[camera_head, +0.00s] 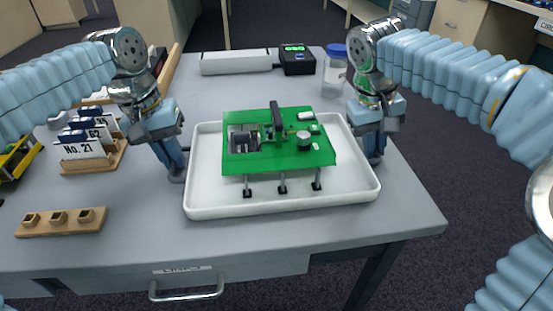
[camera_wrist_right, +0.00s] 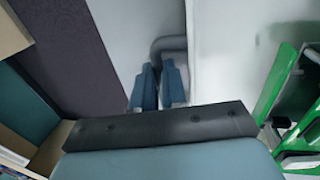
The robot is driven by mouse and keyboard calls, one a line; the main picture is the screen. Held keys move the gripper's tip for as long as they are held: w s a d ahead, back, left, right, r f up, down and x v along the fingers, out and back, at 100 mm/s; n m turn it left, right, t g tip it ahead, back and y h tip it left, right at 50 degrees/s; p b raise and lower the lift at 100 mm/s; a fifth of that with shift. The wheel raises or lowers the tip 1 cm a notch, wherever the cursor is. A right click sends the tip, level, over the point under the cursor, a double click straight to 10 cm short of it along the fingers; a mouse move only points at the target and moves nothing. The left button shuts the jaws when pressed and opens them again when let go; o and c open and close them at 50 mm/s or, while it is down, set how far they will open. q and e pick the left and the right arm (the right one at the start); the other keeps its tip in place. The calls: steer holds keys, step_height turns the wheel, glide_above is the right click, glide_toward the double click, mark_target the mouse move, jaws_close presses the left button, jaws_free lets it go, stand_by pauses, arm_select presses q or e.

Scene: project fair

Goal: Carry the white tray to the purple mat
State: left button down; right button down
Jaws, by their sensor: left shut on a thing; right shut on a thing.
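The white tray (camera_head: 290,204) is at the front middle of the grey table and looks level; I cannot tell if it touches the tabletop. A green circuit board model (camera_head: 285,158) stands on black legs in it. My left gripper (camera_head: 177,172) is shut on the tray's left rim. My right gripper (camera_head: 374,156) is shut on its right rim. In the right wrist view the fingers (camera_wrist_right: 160,86) are closed together at the edge of the tray (camera_wrist_right: 232,50). I see no purple mat in the head view.
A blue-lidded jar (camera_head: 335,76), a green-lit display box (camera_head: 297,60) and a long white box (camera_head: 236,63) stand behind the tray. The table (camera_head: 408,212) ends close on the right.

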arm_select(q)
steer(key=shift+r, duration=0.1)
arm_select(e)
steer(key=shift+r, duration=0.15)
